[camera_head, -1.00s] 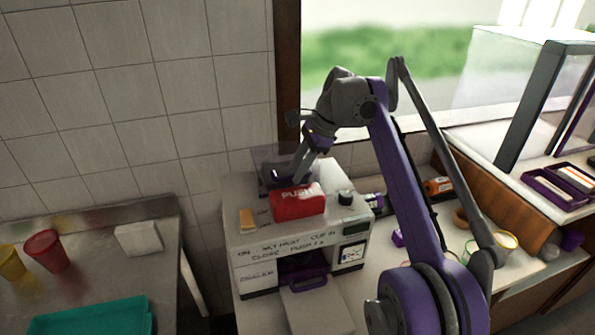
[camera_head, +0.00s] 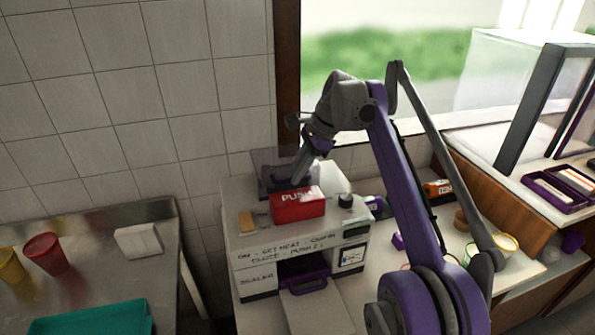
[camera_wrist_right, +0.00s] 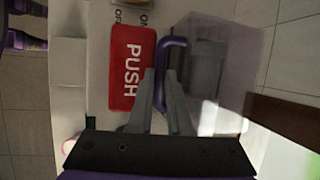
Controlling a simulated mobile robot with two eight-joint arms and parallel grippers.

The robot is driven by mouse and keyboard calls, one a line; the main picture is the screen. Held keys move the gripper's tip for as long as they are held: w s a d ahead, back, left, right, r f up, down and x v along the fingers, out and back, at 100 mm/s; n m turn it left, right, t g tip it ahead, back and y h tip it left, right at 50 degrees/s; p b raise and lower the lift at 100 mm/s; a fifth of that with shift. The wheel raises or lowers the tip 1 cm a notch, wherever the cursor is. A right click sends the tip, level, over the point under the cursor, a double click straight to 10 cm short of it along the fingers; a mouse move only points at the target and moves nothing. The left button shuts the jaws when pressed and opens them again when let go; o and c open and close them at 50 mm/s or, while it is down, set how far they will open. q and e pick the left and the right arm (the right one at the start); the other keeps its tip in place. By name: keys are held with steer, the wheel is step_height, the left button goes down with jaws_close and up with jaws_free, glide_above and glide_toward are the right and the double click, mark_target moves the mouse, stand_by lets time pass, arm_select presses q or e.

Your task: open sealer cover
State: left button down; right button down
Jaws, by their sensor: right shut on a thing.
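The sealer (camera_head: 245,215) is a white machine with a red PUSH block (camera_head: 297,206) on top. Its cover (camera_head: 265,160) is a smoky see-through box at the back of the top, behind the red block; it also shows in the right wrist view (camera_wrist_right: 235,50). A purple bar handle (camera_wrist_right: 178,41) runs along the cover's edge beside the red block. My right gripper (camera_head: 296,180) reaches down behind the red block. In the wrist view its fingers (camera_wrist_right: 165,85) are shut on the handle. How far the cover is raised is hard to tell. My left gripper is out of view.
A steel table at left holds a teal tray (camera_head: 95,318), a red cup (camera_head: 44,253) and a white block (camera_head: 138,240). Several small containers crowd the counter right of the sealer. A tiled wall and window stand behind. A glass case (camera_head: 520,100) stands at right.

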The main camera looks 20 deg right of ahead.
stand_by(0.9)
